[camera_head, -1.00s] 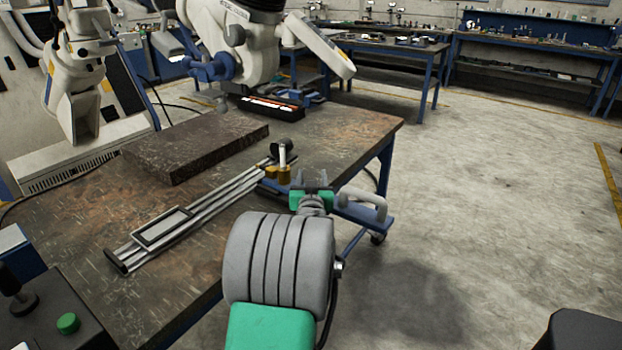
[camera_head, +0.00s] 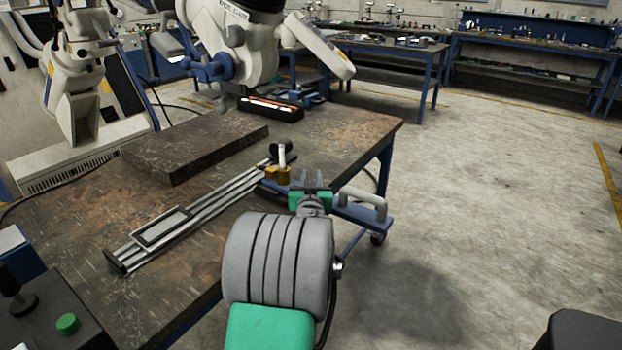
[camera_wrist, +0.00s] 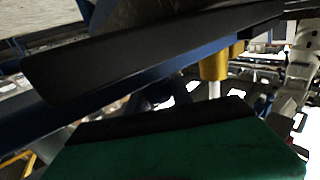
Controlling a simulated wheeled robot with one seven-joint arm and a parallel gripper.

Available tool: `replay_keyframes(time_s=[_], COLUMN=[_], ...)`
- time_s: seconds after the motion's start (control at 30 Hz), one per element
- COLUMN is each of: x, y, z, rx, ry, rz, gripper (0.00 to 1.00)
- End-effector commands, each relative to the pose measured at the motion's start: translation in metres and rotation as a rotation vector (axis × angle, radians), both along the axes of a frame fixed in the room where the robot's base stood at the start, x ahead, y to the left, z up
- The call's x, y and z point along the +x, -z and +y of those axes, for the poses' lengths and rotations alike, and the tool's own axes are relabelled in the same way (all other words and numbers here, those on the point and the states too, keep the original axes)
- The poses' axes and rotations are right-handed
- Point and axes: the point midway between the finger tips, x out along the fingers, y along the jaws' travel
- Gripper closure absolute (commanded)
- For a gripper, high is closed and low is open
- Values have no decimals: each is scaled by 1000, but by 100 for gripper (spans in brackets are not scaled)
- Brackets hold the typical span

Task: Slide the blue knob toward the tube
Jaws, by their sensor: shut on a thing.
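My gripper (camera_head: 312,178) is at the right edge of the workbench, just right of the brass-coloured carriage (camera_head: 277,175) at the end of a metal rail. In the wrist view my two jaws lie close together, with a dark blue rounded piece (camera_wrist: 155,97) between them. It appears to be the blue knob; most of it is hidden by the jaws. The brass part (camera_wrist: 215,63) with a pale post below it shows beyond the jaws. A short white upright piece with a black end (camera_head: 283,152) stands at the carriage; I cannot tell whether this is the tube.
The rail (camera_head: 205,210) runs diagonally across the workbench (camera_head: 120,290). A dark slab (camera_head: 195,145) lies behind it. A large white machine (camera_head: 250,50) stands over the bench's far side. The floor at right is open.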

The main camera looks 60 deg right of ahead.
Motion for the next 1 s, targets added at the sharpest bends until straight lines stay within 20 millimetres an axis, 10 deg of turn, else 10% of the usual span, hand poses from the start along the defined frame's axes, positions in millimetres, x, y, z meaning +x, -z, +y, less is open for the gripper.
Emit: replay_keyframes(time_s=[1.0], x=[12], y=[4], z=[-1], rx=[0], ry=[-7], rz=[1], gripper=[100])
